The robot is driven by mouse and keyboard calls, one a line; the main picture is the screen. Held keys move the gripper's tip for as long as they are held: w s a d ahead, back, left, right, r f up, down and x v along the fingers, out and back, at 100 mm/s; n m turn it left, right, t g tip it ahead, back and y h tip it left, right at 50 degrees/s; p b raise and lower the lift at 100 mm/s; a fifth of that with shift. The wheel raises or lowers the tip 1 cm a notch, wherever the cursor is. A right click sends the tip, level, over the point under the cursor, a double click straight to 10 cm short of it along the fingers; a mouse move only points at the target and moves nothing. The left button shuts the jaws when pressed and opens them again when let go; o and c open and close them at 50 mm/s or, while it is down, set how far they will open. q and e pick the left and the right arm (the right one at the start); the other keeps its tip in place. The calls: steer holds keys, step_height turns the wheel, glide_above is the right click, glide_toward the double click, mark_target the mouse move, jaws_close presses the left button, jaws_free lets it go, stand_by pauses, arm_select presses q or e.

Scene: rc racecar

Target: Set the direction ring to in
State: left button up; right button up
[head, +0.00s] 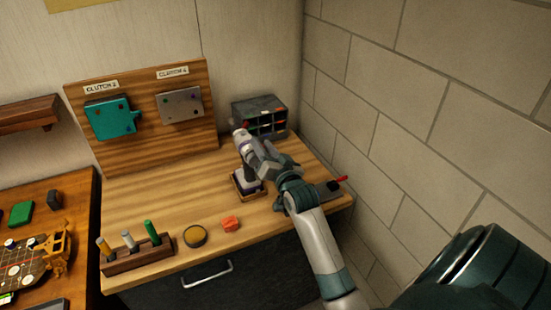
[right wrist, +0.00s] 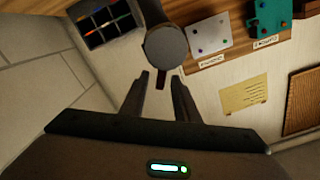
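A grey hand-held power tool (head: 243,142) stands in a small dark holder (head: 236,190) on the wooden bench, partly hidden by my right arm. In the right wrist view a dark grey round end (right wrist: 166,46), probably part of this tool, lies just beyond my fingertips. A small reddish-brown tab (right wrist: 160,83) shows below it, between the fingers. My right gripper (head: 270,158) is beside the tool's upper part; in the right wrist view its two fingers (right wrist: 159,80) are apart. I cannot make out the direction ring or its setting. My left gripper is not in view.
A sorting box (head: 262,104) stands behind the tool, near the brick wall (head: 400,100). A board (head: 140,150) holds teal and grey clutch plates. A rack of pegs (head: 138,257), a round tin (head: 195,236) and an orange block (head: 231,223) lie at the bench front.

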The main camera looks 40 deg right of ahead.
steer(key=b+v, duration=0.6)
steer(key=v, duration=1.1)
steer(key=shift+a, duration=0.1)
